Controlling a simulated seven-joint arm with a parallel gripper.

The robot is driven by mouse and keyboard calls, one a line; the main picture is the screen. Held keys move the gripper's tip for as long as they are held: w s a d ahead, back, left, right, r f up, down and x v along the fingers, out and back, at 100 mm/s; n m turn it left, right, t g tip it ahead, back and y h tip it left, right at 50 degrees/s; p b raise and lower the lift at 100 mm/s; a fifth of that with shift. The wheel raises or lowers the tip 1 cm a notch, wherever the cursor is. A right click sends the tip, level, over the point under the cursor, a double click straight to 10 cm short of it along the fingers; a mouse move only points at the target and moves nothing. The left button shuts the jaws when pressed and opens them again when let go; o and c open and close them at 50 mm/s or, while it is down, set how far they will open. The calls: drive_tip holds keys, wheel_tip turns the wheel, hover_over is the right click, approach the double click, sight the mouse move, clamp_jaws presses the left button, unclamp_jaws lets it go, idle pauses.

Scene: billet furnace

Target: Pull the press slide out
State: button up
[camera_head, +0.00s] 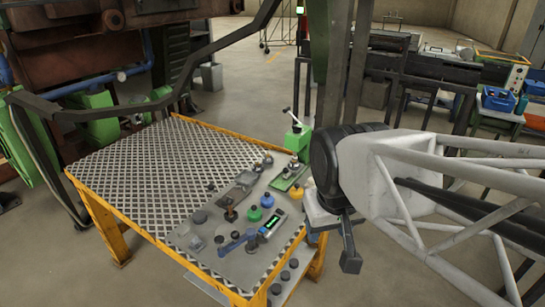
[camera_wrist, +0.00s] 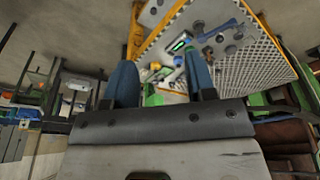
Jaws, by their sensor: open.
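A grey control panel (camera_head: 226,262) lies on the right part of a table with a diamond-plate top (camera_head: 150,175) and yellow edges. It carries several small fixtures, including a green knob (camera_head: 254,214), a blue lever (camera_head: 236,243) and a lit green display (camera_head: 271,223). I cannot tell which part is the press slide. My gripper (camera_head: 348,255) hangs just right of the panel's edge, apart from it and holding nothing. In the wrist view, the two blue-grey fingers of my gripper (camera_wrist: 162,80) are spread, with the tilted panel beyond them.
A green box with a lever (camera_head: 298,137) stands at the table's back right corner. Dark bent bars (camera_head: 190,75) cross above the table's back left. Rusty machinery (camera_head: 75,40) is at the back left. Racks with blue bins (camera_head: 498,99) are at the right. The front floor is clear.

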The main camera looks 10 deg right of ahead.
drive_tip(key=w+d+r+n+g+h, duration=0.1)
drive_tip(key=w, duration=0.7)
drive_tip(key=w+d+r+n, duration=0.1)
drive_tip(key=w+n, duration=0.1)
drive_tip(key=w, duration=0.6)
drive_tip(key=n+g+h, duration=0.2)
drive_tip(key=n+h, duration=0.2)
drive_tip(key=n, duration=0.4)
hover_over(285, 168)
drive_tip(key=a, duration=0.3)
wheel_tip(285, 168, down, 24)
drive_tip(key=shift+w+a+f, duration=0.15)
drive_tip(key=shift+w+f, duration=0.2)
drive_tip(key=shift+f, duration=0.35)
drive_tip(key=shift+f, duration=0.1)
drive_tip(key=shift+x, duration=3.85)
drive_tip(key=shift+s, duration=0.15)
clamp_jaws()
